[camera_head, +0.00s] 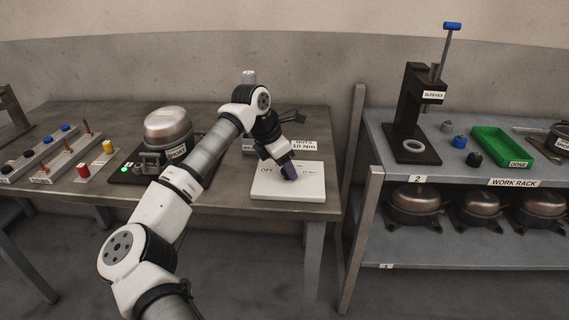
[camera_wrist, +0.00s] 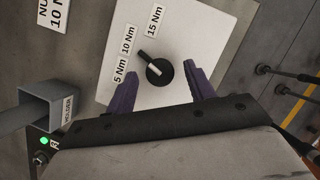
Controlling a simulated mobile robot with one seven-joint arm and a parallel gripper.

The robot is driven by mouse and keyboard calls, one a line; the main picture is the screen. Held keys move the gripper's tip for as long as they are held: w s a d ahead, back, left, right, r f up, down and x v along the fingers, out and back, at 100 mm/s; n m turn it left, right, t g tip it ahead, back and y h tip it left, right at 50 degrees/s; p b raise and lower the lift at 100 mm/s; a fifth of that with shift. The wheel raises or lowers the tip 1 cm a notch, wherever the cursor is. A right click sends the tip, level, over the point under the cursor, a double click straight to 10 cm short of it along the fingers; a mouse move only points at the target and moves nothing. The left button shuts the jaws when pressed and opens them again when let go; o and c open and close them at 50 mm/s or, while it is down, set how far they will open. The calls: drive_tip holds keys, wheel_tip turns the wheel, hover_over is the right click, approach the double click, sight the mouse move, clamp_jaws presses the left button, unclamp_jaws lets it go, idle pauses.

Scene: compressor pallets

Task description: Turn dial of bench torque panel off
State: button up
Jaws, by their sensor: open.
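The bench torque panel is a white plate (camera_head: 271,190) near the right end of the workbench, with an OFF label at its left; it also shows in the wrist view (camera_wrist: 205,25). Its round black dial (camera_wrist: 159,72) has a white pointer mark aimed toward the 10 Nm label (camera_wrist: 129,40), between the 5 Nm and 15 Nm labels. My gripper (camera_head: 290,172) is over the panel and hides the dial in the head view. In the wrist view my gripper's (camera_wrist: 159,79) purple fingers are open, one on each side of the dial, with visible gaps. The OFF label is not visible in the wrist view.
A compressor (camera_head: 168,130) stands left of the panel on the workbench. A grey square holder (camera_wrist: 48,105) and a NUTS 10 Nm sign (camera_head: 304,145) are near the panel. The work rack (camera_head: 450,180) stands to the right, with a press and green tray on top.

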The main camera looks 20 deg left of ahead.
drive_tip(key=shift+f, duration=0.1)
drive_tip(key=c, duration=1)
drive_tip(key=shift+o, duration=0.2)
drive_tip(key=shift+f+b, duration=0.1)
drive_tip(key=shift+b, duration=0.2)
drive_tip(key=n+b, duration=0.2)
drive_tip(key=shift+f+n+t+y+b, duration=0.1)
drive_tip(key=shift+n+t+y+b, duration=0.2)
drive_tip(key=shift+n+y, duration=0.1)
drive_tip(key=n+b, duration=0.1)
drive_tip(key=n+y+b, duration=0.1)
drive_tip(key=n+b, duration=0.1)
drive_tip(key=n+y+b, duration=0.1)
drive_tip(key=n+b, duration=0.1)
drive_tip(key=shift+s+d+t, duration=0.1)
drive_tip(key=shift+d+t, duration=0.2)
drive_tip(key=n+y+b, duration=0.1)
drive_tip(key=n, duration=0.1)
drive_tip(key=n+b, duration=0.2)
drive_tip(key=shift+d+n+y+b, duration=0.15)
drive_tip(key=shift+n+y+b, duration=0.15)
drive_tip(key=shift+n+y, duration=0.1)
drive_tip(key=shift+d+n+g+y+b, duration=0.1)
drive_tip(key=shift+n+g+y+b, duration=0.3)
drive_tip(key=shift+n, duration=0.35)
drive_tip(key=shift+n+g+y+b, duration=0.1)
drive_tip(key=shift+n+g+b, duration=0.1)
drive_tip(key=shift+n+b, duration=0.45)
drive_tip(key=shift+r+n, duration=0.2)
drive_tip(key=shift+n, duration=0.2)
